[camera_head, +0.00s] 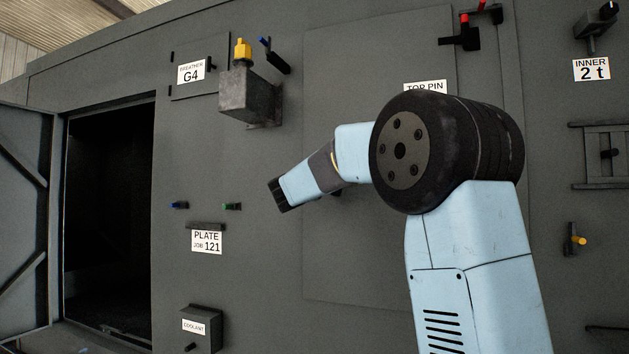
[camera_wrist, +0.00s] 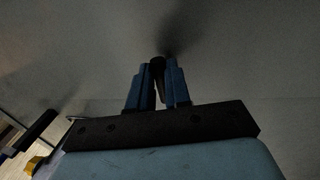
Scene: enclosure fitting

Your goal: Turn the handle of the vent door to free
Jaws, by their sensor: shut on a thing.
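In the wrist view, the two blue fingers of my gripper (camera_wrist: 161,80) are closed around a dark knob-like end, the handle (camera_wrist: 157,66). It stands in front of a plain grey wall, and most of it is hidden between the fingers. A small dark piece shows just under my forearm there. My fingertips are hidden, and I cannot tell the handle's angle. No label naming the vent door can be read.
Up left of my arm, a grey box (camera_head: 250,97) with a yellow knob (camera_head: 242,50) juts out beside a blue-tipped lever (camera_head: 273,56). A red-tipped latch (camera_head: 465,33) is above my elbow. An open door (camera_head: 24,220) stands at far left. Wall below my forearm is clear.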

